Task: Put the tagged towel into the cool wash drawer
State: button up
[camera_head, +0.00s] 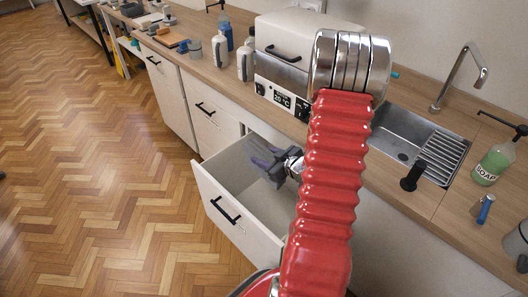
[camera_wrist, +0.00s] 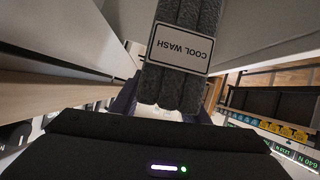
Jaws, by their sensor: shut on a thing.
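The towel (camera_wrist: 187,75) is a dark grey folded roll with a white tag reading COOL WASH, upside down in the wrist view. My gripper (camera_wrist: 163,108) is shut on its near end. In the head view my gripper (camera_head: 272,162) is at the mouth of an open white drawer (camera_head: 222,208) with a black handle. The dark shape there blends gripper and towel, and I cannot separate them. The towel appears above the drawer floor. My red arm hides the drawer's right side. No label shows on the drawer front.
The wooden counter (camera_head: 225,88) runs behind the drawer. It carries a white appliance (camera_head: 283,65) with a 20 °C display, bottles (camera_head: 245,61), a sink (camera_head: 395,137) and a green soap bottle (camera_head: 493,163). Closed cabinets stand to the left. The parquet in front is clear.

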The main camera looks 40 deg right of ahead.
jog(key=shift+f, duration=3.15)
jog(key=o, duration=1.4)
jog(key=v, duration=1.3)
jog(key=shift+s+a+r, duration=0.1)
jog(key=shift+s+r, duration=0.05)
jog(key=shift+s, duration=0.2)
